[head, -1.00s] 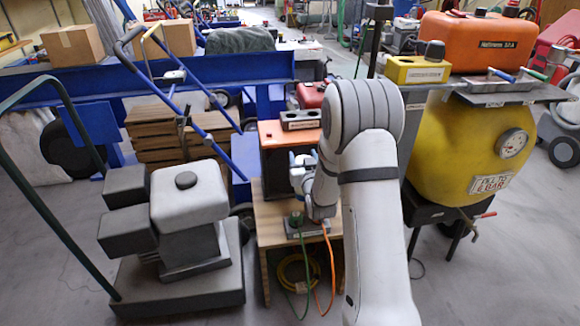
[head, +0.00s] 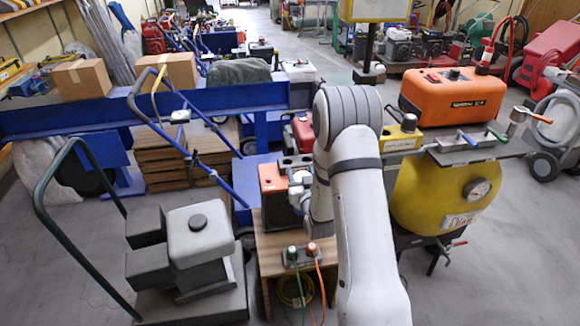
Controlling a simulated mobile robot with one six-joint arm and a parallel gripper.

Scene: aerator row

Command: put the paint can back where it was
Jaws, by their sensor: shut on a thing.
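My white arm rises through the middle of the head view and bends down at the wrist (head: 318,195), which hangs over the small wooden table (head: 285,245). My gripper's jaws do not show; the arm and wrist hide them. No paint can can be made out in the view. I cannot tell whether it is behind my arm.
An orange-topped box (head: 275,180) stands on the wooden table behind a socket block (head: 303,257) with green and orange cables. A yellow tank (head: 425,195) with a shelf (head: 475,152) is right of my arm. A green-handled cart (head: 190,305) stands left.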

